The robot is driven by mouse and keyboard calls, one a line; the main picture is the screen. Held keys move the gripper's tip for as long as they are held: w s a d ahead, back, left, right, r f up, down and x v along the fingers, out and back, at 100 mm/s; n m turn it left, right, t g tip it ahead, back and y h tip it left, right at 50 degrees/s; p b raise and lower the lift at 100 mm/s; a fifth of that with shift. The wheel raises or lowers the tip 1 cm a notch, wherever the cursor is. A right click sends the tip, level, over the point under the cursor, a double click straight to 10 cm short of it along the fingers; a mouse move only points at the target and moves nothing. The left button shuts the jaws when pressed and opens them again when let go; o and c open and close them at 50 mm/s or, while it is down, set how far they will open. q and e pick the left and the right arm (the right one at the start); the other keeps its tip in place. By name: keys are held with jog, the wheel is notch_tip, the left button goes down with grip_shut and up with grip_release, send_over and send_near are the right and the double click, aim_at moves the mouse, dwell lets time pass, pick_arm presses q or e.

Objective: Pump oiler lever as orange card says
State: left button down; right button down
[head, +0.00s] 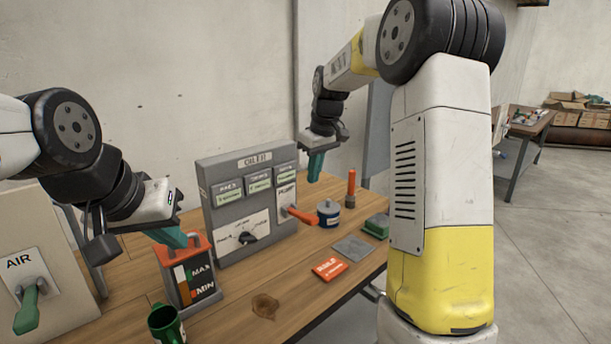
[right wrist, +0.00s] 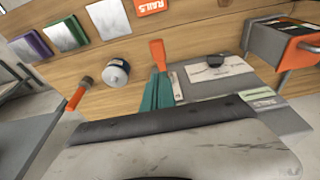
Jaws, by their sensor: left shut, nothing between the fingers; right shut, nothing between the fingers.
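The grey oiler panel (head: 208,205) stands upright on the bench, with several small displays, a black knob (head: 247,238) and a PUMP label. Its orange lever (head: 302,215) sticks out to the right below that label; it also shows in the right wrist view (right wrist: 158,54). My left gripper (head: 178,238) is shut and empty, over the orange-topped MAX/MIN reservoir (head: 203,283).
A green mug (head: 164,324) and an AIR box with green lever (head: 29,309) are at left. An oil stain (head: 265,305) marks the front.

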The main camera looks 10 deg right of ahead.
send_near(309, 216)
jog(key=x, duration=0.5)
jog(key=shift+w+a, duration=0.1)
jog(key=shift+w, duration=0.15)
jog(key=shift+f, duration=0.6)
